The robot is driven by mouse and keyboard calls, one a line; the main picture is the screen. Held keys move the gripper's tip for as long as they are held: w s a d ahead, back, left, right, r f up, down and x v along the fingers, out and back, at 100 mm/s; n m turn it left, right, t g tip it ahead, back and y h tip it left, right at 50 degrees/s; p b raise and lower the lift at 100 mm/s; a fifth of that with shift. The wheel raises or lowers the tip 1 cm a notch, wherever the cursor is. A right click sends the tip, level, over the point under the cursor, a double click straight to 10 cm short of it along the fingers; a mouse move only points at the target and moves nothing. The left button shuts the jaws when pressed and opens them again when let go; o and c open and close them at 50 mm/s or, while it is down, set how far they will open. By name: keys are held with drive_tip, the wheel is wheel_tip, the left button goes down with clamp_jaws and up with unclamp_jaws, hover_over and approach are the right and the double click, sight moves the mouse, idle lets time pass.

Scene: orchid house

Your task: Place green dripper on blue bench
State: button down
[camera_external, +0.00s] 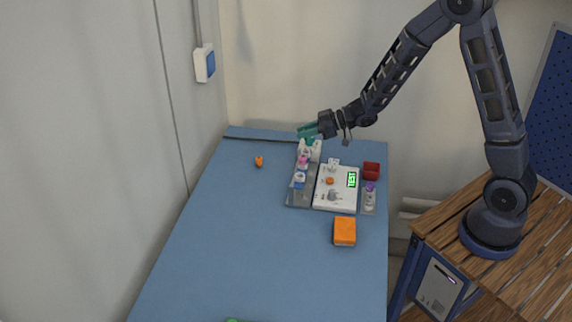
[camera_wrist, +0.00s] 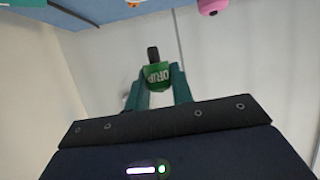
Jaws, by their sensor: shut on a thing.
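My gripper (camera_external: 307,131) is at the far end of the blue bench (camera_external: 215,240), above the tray's back end. In the wrist view my gripper (camera_wrist: 160,88) is shut on the green dripper (camera_wrist: 157,77), which has pale lettering and a dark tip. In the external view the dripper is too small to tell apart from the teal fingers. The wrist view is turned, with the blue bench along its top edge (camera_wrist: 100,12). The dripper appears held clear of the bench.
An orange block (camera_external: 344,232), a red box (camera_external: 371,170) and a small orange thing (camera_external: 259,161) are on the bench. The left and front bench areas are mostly clear.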

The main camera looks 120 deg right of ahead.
wheel_tip(320, 180, up, 14)
drive_tip(key=shift+f, duration=0.15)
drive_tip(key=w+a+f+n+t+y, duration=0.1)
drive_tip(key=w+a+f+n+y, duration=0.25)
drive_tip(key=w+a, duration=1)
drive_tip(key=w+a+f+n+t+y, duration=0.2)
drive_tip(key=w+a+f+y, duration=0.15)
drive_tip(key=w+a, duration=0.95)
drive_tip(key=w+a+f+n+y, duration=0.25)
drive_tip(key=w+a, duration=0.25)
drive_tip(key=a, duration=0.6)
drive_tip(key=w+a+f+n+g+y, duration=0.1)
drive_tip(key=w+a+f, duration=0.35)
drive_tip(key=a, duration=0.65)
drive_tip(key=w+a+f+n+y, duration=0.25)
drive_tip(key=w+a, duration=0.35)
drive_tip(key=a, duration=0.6)
drive_tip(key=s+f+m+h, duration=0.2)
drive_tip(key=s+f, duration=0.1)
drive_tip(key=s+f+m+h, duration=0.2)
drive_tip(key=s+f+h, duration=0.1)
drive_tip(key=shift+s+d+f+t, duration=0.15)
drive_tip(key=shift+f+t, duration=0.15)
drive_tip(key=shift+f, duration=0.05)
